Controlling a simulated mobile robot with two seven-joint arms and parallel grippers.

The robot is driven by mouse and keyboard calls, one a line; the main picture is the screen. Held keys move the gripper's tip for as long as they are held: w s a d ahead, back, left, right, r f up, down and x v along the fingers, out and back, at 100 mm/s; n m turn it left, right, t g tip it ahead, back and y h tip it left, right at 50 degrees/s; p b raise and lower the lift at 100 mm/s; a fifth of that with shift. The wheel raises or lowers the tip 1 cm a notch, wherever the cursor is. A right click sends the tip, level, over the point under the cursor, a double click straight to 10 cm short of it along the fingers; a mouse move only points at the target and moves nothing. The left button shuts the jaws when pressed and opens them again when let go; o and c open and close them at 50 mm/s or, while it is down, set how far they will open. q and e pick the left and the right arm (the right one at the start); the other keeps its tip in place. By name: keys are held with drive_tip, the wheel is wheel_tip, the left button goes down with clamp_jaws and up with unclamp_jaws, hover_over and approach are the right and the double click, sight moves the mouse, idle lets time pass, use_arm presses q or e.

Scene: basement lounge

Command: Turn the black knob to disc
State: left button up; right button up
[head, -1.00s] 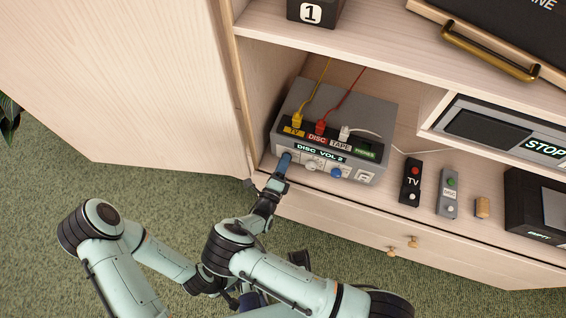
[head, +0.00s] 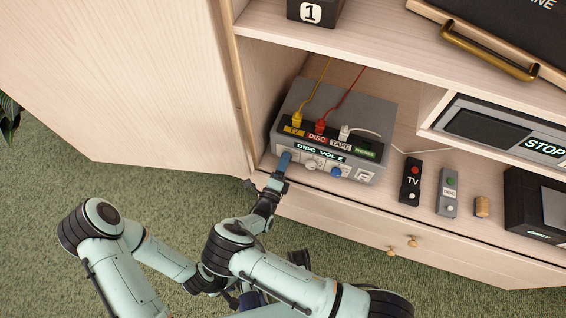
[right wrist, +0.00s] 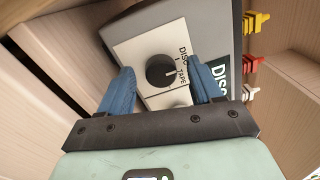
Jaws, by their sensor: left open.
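The grey switch box (head: 388,105) stands on the cabinet shelf, its display reading DISC VOL 2. The black knob (right wrist: 160,71) on its front face shows in the right wrist view. Its pale pointer mark faces right, near the printed DISC and TAPE labels; I cannot tell exactly which it meets. My right gripper (head: 285,161) is at the left end of the box front and hides the knob in the head view. In the right wrist view its blue fingers (right wrist: 165,88) are open, one on each side of the knob, with gaps. My left gripper (head: 251,298) is low, mostly hidden behind my arms.
A white knob (head: 310,165) and a blue knob (head: 336,173) sit right of my right gripper. Yellow, red and white plugs stand on the box top. A TV remote (head: 411,182) and a DISC remote (head: 448,193) lie further right. A cabinet side wall is close on the left.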

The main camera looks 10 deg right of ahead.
drive_tip(key=r+v, duration=0.1)
drive_tip(key=v, duration=1.2)
drive_tip(key=shift+s+f, duration=0.2)
drive_tip(key=shift+f, duration=0.2)
drive_tip(key=shift+a, duration=0.15)
